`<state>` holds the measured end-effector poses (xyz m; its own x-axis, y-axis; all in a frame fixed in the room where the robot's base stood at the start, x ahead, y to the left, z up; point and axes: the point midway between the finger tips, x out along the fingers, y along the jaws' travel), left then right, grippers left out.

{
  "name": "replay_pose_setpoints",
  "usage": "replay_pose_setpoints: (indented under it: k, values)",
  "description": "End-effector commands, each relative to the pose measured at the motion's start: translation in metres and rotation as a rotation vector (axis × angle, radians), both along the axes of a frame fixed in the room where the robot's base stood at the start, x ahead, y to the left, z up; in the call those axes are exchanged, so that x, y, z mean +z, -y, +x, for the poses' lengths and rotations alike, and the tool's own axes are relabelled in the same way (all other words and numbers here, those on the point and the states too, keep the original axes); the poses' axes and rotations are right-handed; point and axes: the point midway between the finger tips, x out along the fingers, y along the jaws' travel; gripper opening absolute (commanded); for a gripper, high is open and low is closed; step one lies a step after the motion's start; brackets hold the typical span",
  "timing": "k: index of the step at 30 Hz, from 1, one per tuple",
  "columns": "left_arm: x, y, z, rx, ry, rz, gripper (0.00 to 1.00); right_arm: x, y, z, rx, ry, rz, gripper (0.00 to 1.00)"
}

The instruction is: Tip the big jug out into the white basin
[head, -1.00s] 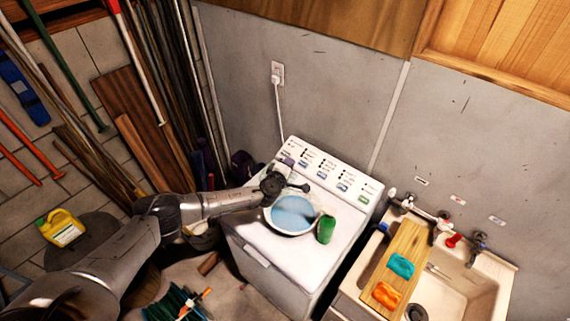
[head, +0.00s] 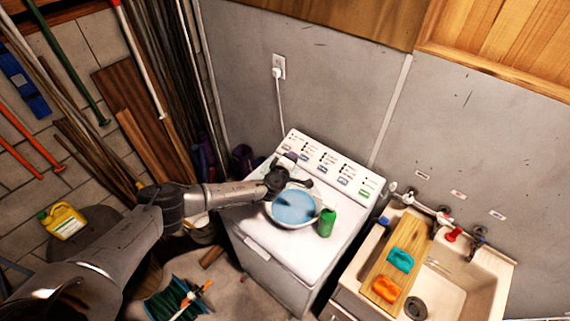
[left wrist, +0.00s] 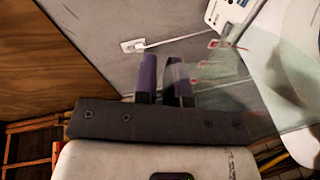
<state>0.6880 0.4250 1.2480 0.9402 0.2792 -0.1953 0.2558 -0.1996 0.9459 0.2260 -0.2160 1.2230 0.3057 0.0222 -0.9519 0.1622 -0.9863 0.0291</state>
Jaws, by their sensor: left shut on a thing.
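The white basin (head: 270,213) sits on the washing machine with blue contents inside; a dark shadow lies across them. My left gripper (head: 296,181) is at the basin's back-left rim, above the machine top. My right gripper is out of view.
A green can (head: 327,222) stands close to the basin's right side on the washing machine (head: 268,245). A sink (head: 455,285) with a wooden board (head: 378,268) lies to the right. Poles and planks (head: 135,110) lean at the left. A power outlet (head: 279,66) is on the wall.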

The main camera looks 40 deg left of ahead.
Motion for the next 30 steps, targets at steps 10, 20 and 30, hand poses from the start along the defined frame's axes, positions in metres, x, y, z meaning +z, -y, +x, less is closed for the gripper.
replay_pose_setpoints:
  k: [10,20,30]
  values:
    - [0.031,-0.001,0.001,-0.001,0.005,0.001,0.00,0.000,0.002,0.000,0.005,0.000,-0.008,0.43]
    - [0.056,0.000,0.001,0.000,0.002,0.000,0.00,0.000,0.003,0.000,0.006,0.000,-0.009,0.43]
    - [0.060,0.000,0.000,0.001,0.001,-0.002,0.00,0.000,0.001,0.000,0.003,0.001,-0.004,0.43]
